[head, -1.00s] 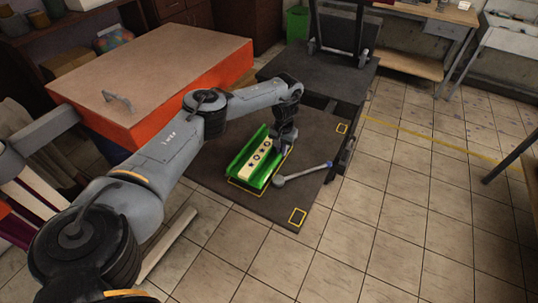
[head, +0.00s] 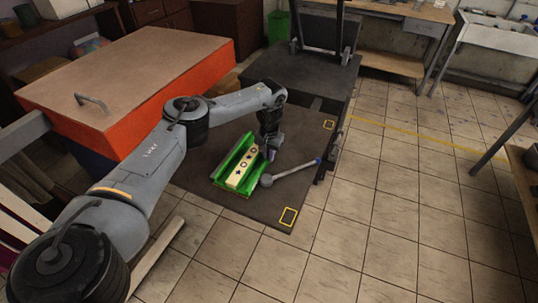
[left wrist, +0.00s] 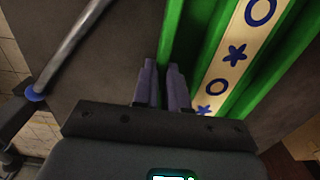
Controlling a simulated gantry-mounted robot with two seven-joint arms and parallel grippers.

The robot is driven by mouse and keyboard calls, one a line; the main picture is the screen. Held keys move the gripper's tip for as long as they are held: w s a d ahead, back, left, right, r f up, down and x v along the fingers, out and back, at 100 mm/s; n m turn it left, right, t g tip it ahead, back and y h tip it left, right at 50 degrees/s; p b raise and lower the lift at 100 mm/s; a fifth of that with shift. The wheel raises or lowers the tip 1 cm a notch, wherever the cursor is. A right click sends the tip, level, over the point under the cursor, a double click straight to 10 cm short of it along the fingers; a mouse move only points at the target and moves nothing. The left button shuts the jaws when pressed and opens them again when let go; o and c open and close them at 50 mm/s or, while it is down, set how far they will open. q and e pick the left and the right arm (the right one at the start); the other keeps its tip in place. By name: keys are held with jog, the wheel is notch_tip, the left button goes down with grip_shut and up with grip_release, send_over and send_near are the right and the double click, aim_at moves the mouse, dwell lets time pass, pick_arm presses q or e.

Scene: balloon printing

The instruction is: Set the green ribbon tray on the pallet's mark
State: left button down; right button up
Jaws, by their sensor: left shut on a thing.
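The green ribbon tray (head: 247,146) is a long channel with raised green walls and a cream strip printed with dark stars and rings. It is over the dark pallet (head: 205,150), low and near its middle. I cannot tell whether it touches the pallet. No outline of a mark shows around the tray. My left gripper (head: 268,153) is shut on the tray's right wall. In the left wrist view the fingers (left wrist: 163,85) pinch the green wall (left wrist: 170,35), with the printed strip (left wrist: 236,55) to their right. My right gripper is not in view.
A grey rod with a ball end (head: 291,172) is close to the tray's right side. An orange cabinet (head: 130,130) stands left. Tiled floor (head: 390,200) is clear at right.

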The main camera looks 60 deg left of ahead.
pick_arm(q)
jog(key=shift+f, duration=0.1)
jog(key=c, duration=1.2)
grip_release()
jog(key=shift+o, duration=0.2)
